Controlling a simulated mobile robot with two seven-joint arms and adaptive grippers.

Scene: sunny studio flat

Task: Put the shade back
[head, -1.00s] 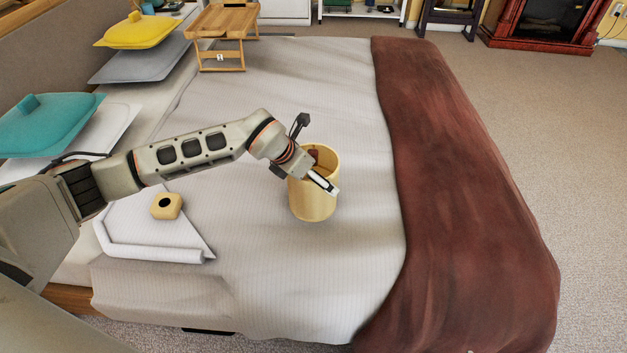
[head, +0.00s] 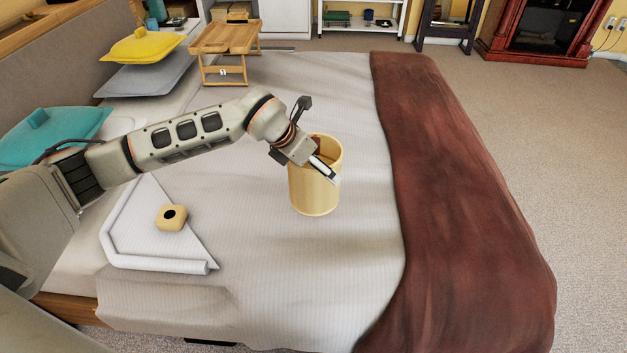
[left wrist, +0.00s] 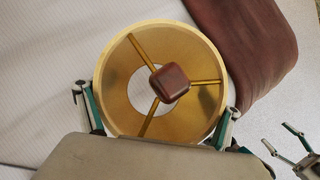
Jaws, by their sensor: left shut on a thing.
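The shade (head: 314,190) is a pale yellow, open-topped cylinder, upright over the middle of the bed. My left gripper (head: 322,165) is shut on it near the rim, coming from the left. The left wrist view looks down into the shade (left wrist: 113,95), with one finger at each side. Inside are three brass struts and a red-brown square hub (left wrist: 169,82). Whether its bottom touches the bed cannot be told. My right gripper (left wrist: 292,150) shows at the lower right of the left wrist view, fingers apart and empty. No lamp stand can be made out.
The bed (head: 300,270) has a brown throw (head: 450,210) on its right. A small yellow block with a dark hole (head: 171,217) lies on a folded white sheet (head: 150,262). Teal (head: 60,135) and yellow (head: 143,45) cushions and a wooden tray table (head: 225,38) stand further back.

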